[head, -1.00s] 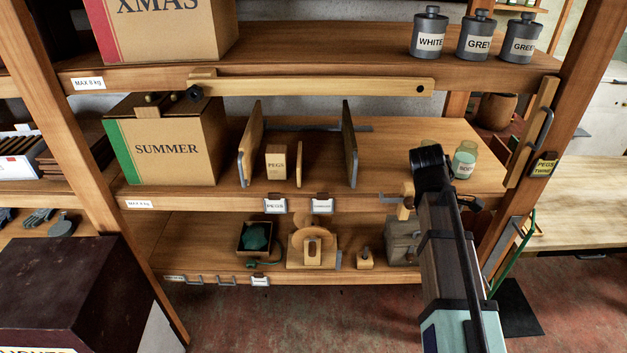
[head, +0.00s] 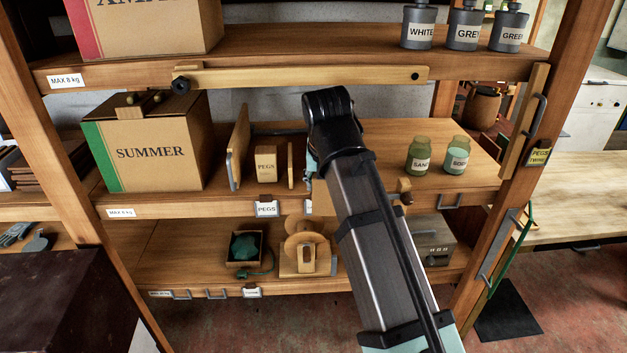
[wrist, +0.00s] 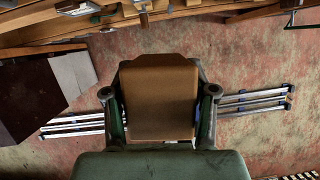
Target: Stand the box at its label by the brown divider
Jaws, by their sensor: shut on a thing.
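In the wrist view my gripper (wrist: 158,98) is shut on a plain brown box (wrist: 158,85), with one finger at each side. In the head view my arm hides most of the gripper and the box. On the middle shelf, a small PEGS box (head: 266,163) stands behind the PEGS label (head: 266,209). A thin brown board (head: 291,165) stands upright just right of it. A taller wooden divider (head: 238,148) with a grey front edge stands to its left. The right-hand divider and second label are hidden behind my arm.
A SUMMER box (head: 150,153) stands left of the dividers. SAND (head: 418,157) and SODA (head: 457,157) jars stand to the right. A wooden bar (head: 300,76) crosses under the upper shelf. The lower shelf holds a tray (head: 246,250) and a wooden reel (head: 304,250).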

